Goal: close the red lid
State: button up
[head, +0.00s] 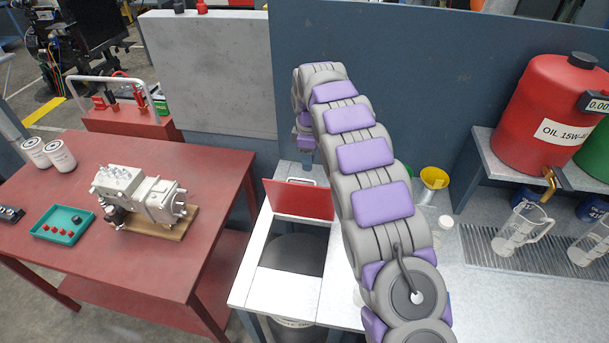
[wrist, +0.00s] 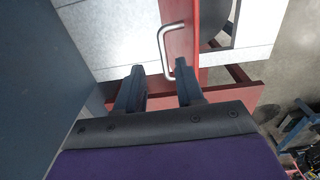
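The red lid (head: 298,199) stands upright, open, at the back edge of a square opening in the white worktop. Its metal handle (head: 301,181) is on the far side. In the wrist view the lid (wrist: 182,45) is seen edge-on, with the silver handle (wrist: 165,50) sticking out on its left. My gripper (wrist: 158,78) is open and empty, its two dark fingers apart. The handle lies just ahead of the gap between them, nearer the right finger. Contact cannot be told. In the head view my gripper (head: 308,158) is above and behind the lid, small and partly hidden.
A dark bin (head: 296,254) sits below the opening. A blue-grey wall panel (head: 420,90) stands behind my arm. A yellow funnel (head: 434,178) and a jug (head: 522,228) are to the right. A red table (head: 150,270) with an engine part (head: 140,195) is at left.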

aim_at(294, 179)
notch_tip(294, 179, down, 4)
jog(key=shift+a+r, duration=0.15)
jog(key=shift+r, duration=0.05)
jog(key=a+f, duration=0.1)
jog(key=a, duration=0.1)
jog(key=a+f, duration=0.2)
jog(key=shift+a+f+b, duration=0.1)
jog(key=shift+f+b, duration=0.1)
jog(key=shift+b, duration=0.1)
jog(key=d, duration=0.4)
jog(key=shift+r, duration=0.15)
jog(key=shift+c, duration=1.1)
jog(key=shift+a, duration=0.25)
jog(key=shift+c, duration=0.8)
jog(key=shift+a, duration=1.3)
grip_shut()
jog(key=shift+w+d, duration=0.15)
jog(key=shift+d, duration=0.4)
